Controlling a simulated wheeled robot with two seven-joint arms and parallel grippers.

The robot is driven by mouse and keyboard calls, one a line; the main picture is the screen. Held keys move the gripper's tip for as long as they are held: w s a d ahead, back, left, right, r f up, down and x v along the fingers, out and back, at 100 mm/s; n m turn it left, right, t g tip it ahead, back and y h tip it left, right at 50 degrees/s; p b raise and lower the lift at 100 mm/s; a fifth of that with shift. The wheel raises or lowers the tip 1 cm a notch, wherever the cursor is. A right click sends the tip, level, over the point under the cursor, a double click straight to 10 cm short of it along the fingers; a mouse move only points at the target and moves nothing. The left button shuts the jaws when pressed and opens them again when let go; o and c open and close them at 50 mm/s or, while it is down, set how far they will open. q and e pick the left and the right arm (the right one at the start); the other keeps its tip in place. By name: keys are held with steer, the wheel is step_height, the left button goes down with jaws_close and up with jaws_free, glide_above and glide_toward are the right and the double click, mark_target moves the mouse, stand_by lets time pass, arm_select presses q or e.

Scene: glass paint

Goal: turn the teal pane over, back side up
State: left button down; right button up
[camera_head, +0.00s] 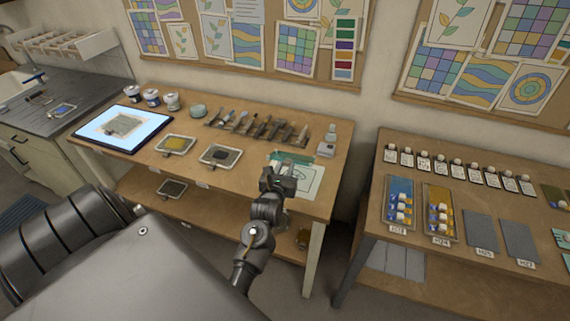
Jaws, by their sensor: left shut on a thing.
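A teal pane (297,158) shows as a thin green strip at the right end of the left workbench, above a white pattern sheet (313,182). My left gripper (287,168) is shut on the pane, with its jaws over the pane's front part. The gripper and wrist hide much of the pane, and I cannot tell which side is up or whether it touches the sheet. My right gripper is not in view.
The bench holds a lit light pad (95,140), a yellow tray (175,145), a dark tray (221,156), a row of brushes (258,127) and a bottle (328,141). A second table (430,153) with labelled trays stands at the right, across a gap.

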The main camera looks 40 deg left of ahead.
arm_select(q)
step_height(320, 180, down, 5)
steer(key=b, duration=0.3)
steer(key=shift+a+r, duration=0.1)
steer(key=shift+r, duration=0.05)
steer(key=shift+f+b, duration=0.4)
steer(key=shift+f, duration=0.15)
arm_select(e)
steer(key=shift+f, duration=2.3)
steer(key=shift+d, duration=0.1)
arm_select(q)
steer(key=c, duration=0.6)
jaws_free()
steer(key=shift+s, duration=0.1)
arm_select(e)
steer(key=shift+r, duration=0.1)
